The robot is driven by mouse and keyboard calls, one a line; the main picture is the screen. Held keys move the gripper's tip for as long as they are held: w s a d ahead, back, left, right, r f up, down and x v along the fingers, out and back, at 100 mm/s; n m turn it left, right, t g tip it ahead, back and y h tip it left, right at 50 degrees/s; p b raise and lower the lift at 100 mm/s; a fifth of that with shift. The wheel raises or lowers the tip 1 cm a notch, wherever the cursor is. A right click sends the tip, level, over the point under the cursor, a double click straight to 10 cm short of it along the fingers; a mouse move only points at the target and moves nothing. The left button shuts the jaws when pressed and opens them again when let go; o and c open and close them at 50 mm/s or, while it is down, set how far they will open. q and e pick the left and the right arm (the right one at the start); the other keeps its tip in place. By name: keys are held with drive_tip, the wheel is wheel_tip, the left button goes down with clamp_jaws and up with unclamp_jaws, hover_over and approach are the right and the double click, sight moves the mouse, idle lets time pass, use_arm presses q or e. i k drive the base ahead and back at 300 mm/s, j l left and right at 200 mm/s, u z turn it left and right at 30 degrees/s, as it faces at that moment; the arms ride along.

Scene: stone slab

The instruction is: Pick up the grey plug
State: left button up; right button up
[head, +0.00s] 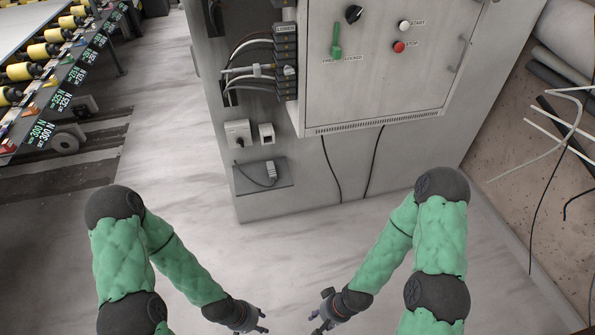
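A small grey plug (271,171) lies on the small grey shelf (248,181) low on the front of the grey cabinet, near its left corner. A thin cable seems to run from the plug across the shelf. My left gripper (264,322) is at the bottom centre, well below the shelf in the picture, with its fingers apart and nothing between them. My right gripper (316,321) is just right of it, also with its fingers apart and empty. Neither gripper touches the plug.
Above the shelf are a white socket box (238,133) and a smaller white socket (266,133). A control panel (385,65) with a green handle (336,40) sits higher. Dark cables hang right of the shelf. Pale floor (170,130) is clear at left, before a roller rack (60,60).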

sight(270, 166)
drive_tip(key=i+j+z, duration=0.1)
drive_tip(key=z, duration=0.3)
drive_tip(key=j+z, duration=0.2)
drive_tip(key=z, duration=0.2)
drive_tip(key=i+j+z, duration=0.1)
drive_tip(key=z, duration=0.3)
drive_tip(key=j+z, duration=0.25)
drive_tip(key=z, duration=0.15)
drive_tip(key=i+j, duration=0.1)
drive_tip(key=j, duration=3.25)
drive_tip(key=i+j, duration=0.15)
drive_tip(key=j, duration=0.2)
drive_tip(key=i+j, duration=0.15)
drive_tip(key=j, duration=0.25)
drive_tip(key=i+j, duration=0.15)
drive_tip(key=j, duration=0.25)
